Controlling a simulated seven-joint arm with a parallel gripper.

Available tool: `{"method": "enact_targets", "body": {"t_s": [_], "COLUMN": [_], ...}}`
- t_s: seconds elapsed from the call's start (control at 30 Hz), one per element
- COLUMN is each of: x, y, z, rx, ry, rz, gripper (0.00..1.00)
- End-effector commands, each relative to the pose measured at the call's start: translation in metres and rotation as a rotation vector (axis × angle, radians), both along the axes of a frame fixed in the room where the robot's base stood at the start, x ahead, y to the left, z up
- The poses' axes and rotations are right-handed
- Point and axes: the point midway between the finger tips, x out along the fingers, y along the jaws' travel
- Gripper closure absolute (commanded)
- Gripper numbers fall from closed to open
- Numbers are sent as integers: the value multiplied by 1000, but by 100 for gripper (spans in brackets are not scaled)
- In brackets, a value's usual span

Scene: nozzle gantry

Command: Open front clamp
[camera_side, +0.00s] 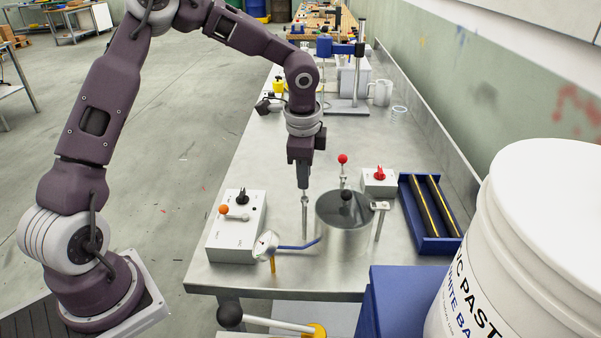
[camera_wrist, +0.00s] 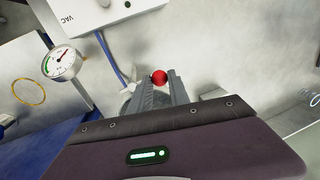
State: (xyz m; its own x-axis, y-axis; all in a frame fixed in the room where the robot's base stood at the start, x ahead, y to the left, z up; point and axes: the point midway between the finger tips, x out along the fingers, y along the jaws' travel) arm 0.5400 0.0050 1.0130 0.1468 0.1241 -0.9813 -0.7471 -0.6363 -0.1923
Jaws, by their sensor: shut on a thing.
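My gripper (camera_side: 304,184) points down at the left side of a round metal pot (camera_side: 343,243). In the wrist view its two fingers (camera_wrist: 160,82) close around a red ball knob (camera_wrist: 160,77). In the side view a slim upright metal clamp (camera_side: 304,213) stands directly below the fingertips; its knob is hidden by them. Another clamp with a red ball knob (camera_side: 342,159) stands upright behind the pot. A black ball knob (camera_side: 347,195) shows over the pot.
A dial gauge (camera_side: 265,245) with a blue hose stands front left of the pot. A control box (camera_side: 222,243) with an orange knob is left, a box with a red switch (camera_side: 379,187) behind right. A blue tray (camera_side: 441,245) lies right; a white bucket (camera_side: 535,230) fills the right foreground.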

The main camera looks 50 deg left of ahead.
Motion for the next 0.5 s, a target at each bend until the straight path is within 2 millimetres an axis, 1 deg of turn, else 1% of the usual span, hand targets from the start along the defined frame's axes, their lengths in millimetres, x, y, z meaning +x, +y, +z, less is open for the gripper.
{"method": "enact_targets", "body": {"t_s": [0.2, 0.5], "x": [3, 4], "y": [-2, -3], "z": [0, 0], "rx": [3, 2], "ry": [-2, -1], "rz": [-88, -131], "gripper": [100, 100]}}
